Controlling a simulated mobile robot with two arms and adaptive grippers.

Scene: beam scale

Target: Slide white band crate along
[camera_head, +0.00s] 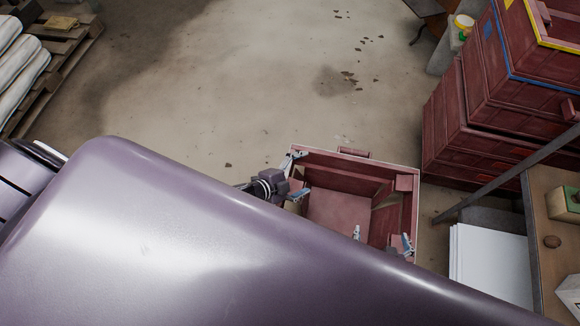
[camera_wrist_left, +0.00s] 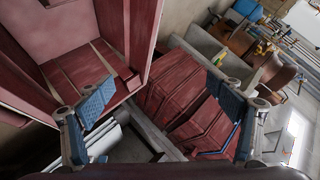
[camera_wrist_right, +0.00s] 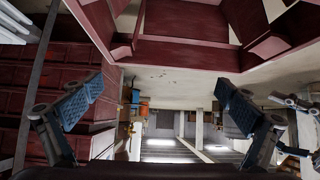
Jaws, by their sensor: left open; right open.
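The white band crate (camera_head: 398,213) is an open, dark red wooden box with a pale rim, low at centre right in the head view. My left gripper (camera_head: 296,177) is open at its left side, near the far left corner. My right gripper (camera_head: 382,238) is open at its near right part, partly hidden by my body. In the left wrist view the crate wall (camera_wrist_left: 145,35) rises near the open fingers (camera_wrist_left: 160,103). In the right wrist view the crate (camera_wrist_right: 185,55) lies beyond the open fingers (camera_wrist_right: 160,103). Contact cannot be told. The crate's near side is hidden.
Stacked red crates with a blue band (camera_head: 485,82) and a yellow band (camera_head: 555,42) stand right of the white band crate. White sheets (camera_head: 490,265) and a wooden table (camera_head: 545,235) are at lower right. A pallet (camera_head: 62,65) is far left. The floor (camera_head: 250,80) beyond is clear.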

